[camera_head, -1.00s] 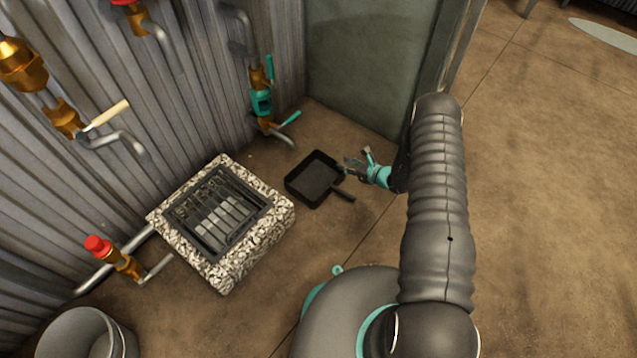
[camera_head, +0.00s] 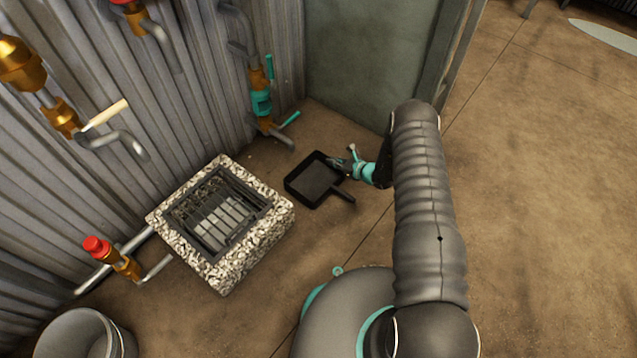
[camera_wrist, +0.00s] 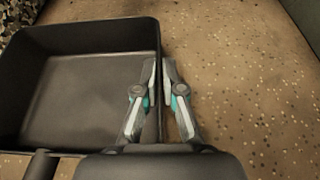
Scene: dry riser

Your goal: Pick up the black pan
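The black pan (camera_head: 315,180) is a square, shallow pan lying on the floor, its handle pointing to the lower right in the head view. In the wrist view the pan (camera_wrist: 90,95) fills the left side, with part of its handle at the lower left. My gripper (camera_wrist: 160,72) is at the pan's right wall, one finger on the inside and one on the outside. The fingertips are close together with the wall between them and look shut on it. In the head view my gripper (camera_head: 338,163) reaches the pan's right rim from the right.
A stone-rimmed drain with a metal grate (camera_head: 268,240) stands left of the pan. Pipes with valves (camera_head: 262,100) run along the corrugated wall behind. A grey panel (camera_head: 365,60) stands beyond the pan. A bucket (camera_head: 85,335) is at the lower left. The floor at right is open.

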